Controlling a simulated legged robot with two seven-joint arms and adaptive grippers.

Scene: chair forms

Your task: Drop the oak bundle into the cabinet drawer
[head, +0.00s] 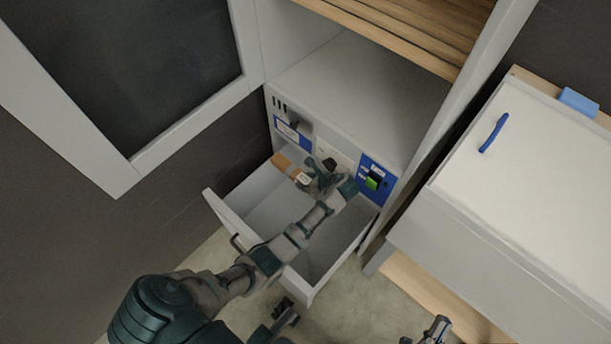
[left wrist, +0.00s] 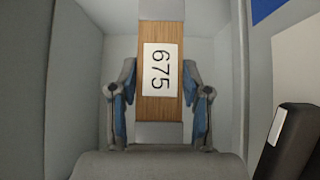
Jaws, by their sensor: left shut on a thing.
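The oak bundle (head: 284,162) is a light wood block with a white label. In the left wrist view the oak bundle (left wrist: 160,110) shows wood grain, pale grey bands and the number 675. My left gripper (head: 308,180) is shut on it, and in the left wrist view its blue-padded fingers (left wrist: 160,105) flank the block. The cabinet drawer (head: 222,208) is pulled open, and the bundle is held over its back part, near the cabinet front. Much of the drawer floor is hidden by my arm. My right gripper (head: 436,330) is partly visible at the bottom edge; its jaws are unclear.
The cabinet front above the drawer has blue panels and a green switch (head: 372,183). A wooden slatted shelf (head: 410,30) is above. A white unit with a blue handle (head: 494,132) stands at right. A dark framed panel (head: 130,70) is at upper left.

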